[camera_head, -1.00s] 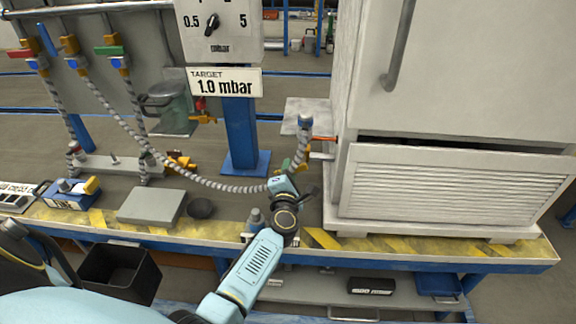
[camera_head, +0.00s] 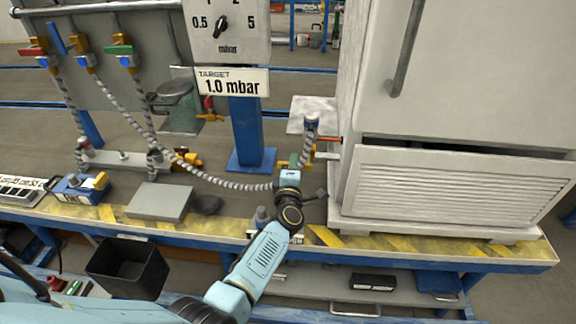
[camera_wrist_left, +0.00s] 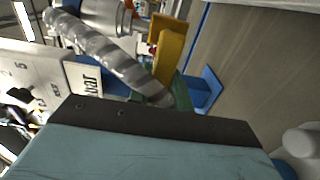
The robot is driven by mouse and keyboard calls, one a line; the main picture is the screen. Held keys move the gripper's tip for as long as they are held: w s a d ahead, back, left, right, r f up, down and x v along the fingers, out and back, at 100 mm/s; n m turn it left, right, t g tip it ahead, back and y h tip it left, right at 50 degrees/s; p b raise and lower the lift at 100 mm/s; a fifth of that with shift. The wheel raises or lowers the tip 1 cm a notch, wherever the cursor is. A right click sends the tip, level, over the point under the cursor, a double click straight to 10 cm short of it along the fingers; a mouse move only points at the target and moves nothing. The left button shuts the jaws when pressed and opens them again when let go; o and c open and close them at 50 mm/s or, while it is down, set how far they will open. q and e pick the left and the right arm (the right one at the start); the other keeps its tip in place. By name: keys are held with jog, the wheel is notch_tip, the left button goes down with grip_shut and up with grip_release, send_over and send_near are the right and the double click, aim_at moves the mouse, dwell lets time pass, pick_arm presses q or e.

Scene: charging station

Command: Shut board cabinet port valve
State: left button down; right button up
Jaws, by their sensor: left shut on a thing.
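The board (camera_head: 120,50) at the upper left carries valves with red (camera_head: 33,51), yellow (camera_head: 82,45) and green (camera_head: 121,51) handles. The white cabinet (camera_head: 345,175) stands at the right. A small green handle (camera_head: 293,160) with a yellow part (camera_head: 304,163) shows left of its lower side. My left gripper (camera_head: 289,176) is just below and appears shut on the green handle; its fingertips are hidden. In the left wrist view, green (camera_wrist_left: 185,93) and yellow (camera_wrist_left: 170,55) parts and the ribbed hose (camera_wrist_left: 110,55) lie just beyond the gripper's dark edge.
A ribbed hose (camera_head: 215,181) hangs from the board to near my gripper. A blue post (camera_head: 246,135) bears the target sign (camera_head: 232,83). A grey block (camera_head: 160,202) and black bin (camera_head: 128,268) are at left.

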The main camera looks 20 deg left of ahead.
pick_arm(q)
jog(key=c, duration=1.3)
grip_release()
